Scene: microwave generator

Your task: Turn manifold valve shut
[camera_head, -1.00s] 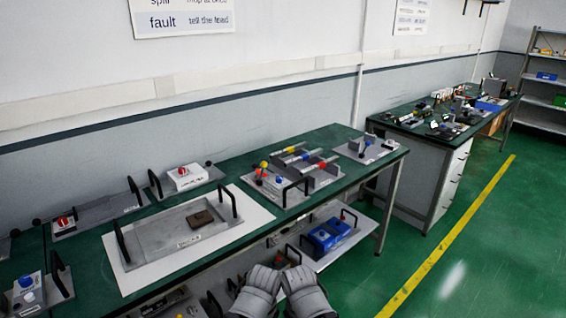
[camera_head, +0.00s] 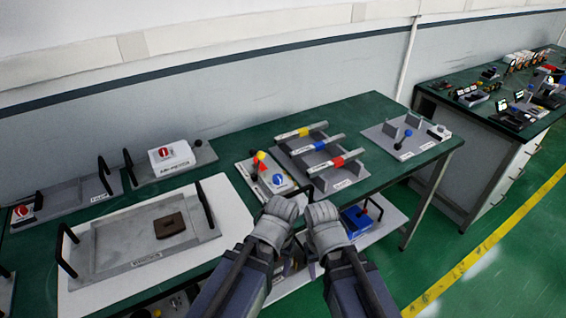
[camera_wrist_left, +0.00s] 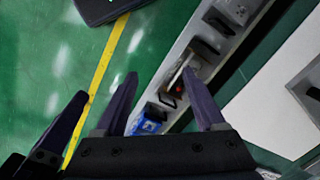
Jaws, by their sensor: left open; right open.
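A small light plate (camera_head: 265,180) on the green bench carries a blue round knob, a red part and a yellow part. It looks most like the manifold valve, but I cannot read its label or tell the valve's position. My left gripper (camera_head: 274,225) and right gripper (camera_head: 325,225) are close together in front of the bench's near edge, below this plate in the head view. Both are open and empty, and touch nothing I can see. In the left wrist view, the left gripper's two fingers (camera_wrist_left: 160,85) are spread over the floor and the low shelf.
A rack (camera_head: 330,170) with yellow-, blue- and red-banded bars stands right of the plate. A handled tray (camera_head: 120,250) with a brown block lies left. A lower shelf holds a blue box (camera_head: 358,220), also in the left wrist view (camera_wrist_left: 145,122). Green floor lies right.

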